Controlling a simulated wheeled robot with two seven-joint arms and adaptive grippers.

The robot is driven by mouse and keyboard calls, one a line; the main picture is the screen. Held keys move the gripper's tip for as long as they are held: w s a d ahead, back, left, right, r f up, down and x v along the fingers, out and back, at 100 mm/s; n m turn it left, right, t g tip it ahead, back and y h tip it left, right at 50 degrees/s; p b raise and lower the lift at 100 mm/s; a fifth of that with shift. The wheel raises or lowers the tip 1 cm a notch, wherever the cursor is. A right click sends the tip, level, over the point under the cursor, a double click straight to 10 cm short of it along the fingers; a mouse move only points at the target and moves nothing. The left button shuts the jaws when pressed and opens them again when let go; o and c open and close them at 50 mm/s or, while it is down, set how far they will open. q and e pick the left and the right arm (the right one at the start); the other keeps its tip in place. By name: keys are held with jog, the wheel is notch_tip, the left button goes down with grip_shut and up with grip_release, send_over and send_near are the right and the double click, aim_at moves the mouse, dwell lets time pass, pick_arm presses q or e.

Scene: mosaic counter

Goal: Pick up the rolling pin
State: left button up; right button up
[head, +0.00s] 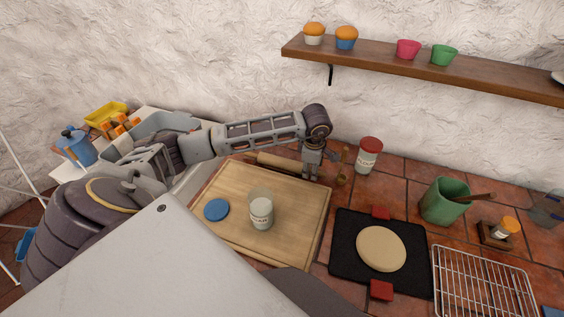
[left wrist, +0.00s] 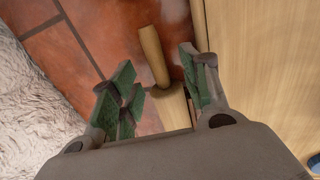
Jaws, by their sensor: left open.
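The wooden rolling pin (head: 272,161) lies along the back edge of the cutting board, partly hidden by my left arm. My left gripper (head: 312,172) points down over its right end. In the left wrist view the pin's thin handle (left wrist: 151,52) and the end of its thicker barrel (left wrist: 173,108) show in the gap between the fingers. My left gripper (left wrist: 156,78) is open, its green-padded fingers apart on either side of the pin. I cannot tell whether a finger touches it. My right gripper is not in view.
The cutting board (head: 292,215) holds a glass jar (head: 261,211) and a blue lid (head: 216,209). A red-lidded jar (head: 368,157) stands just right of the gripper. A black mat (head: 347,262) with dough (head: 381,249), a green pot (head: 443,202) and a wire rack (head: 480,277) are further right.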

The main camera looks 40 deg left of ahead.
pick_arm(q)
jog(key=shift+w+f, duration=0.2)
jog(key=shift+f, duration=0.8)
grip_shut()
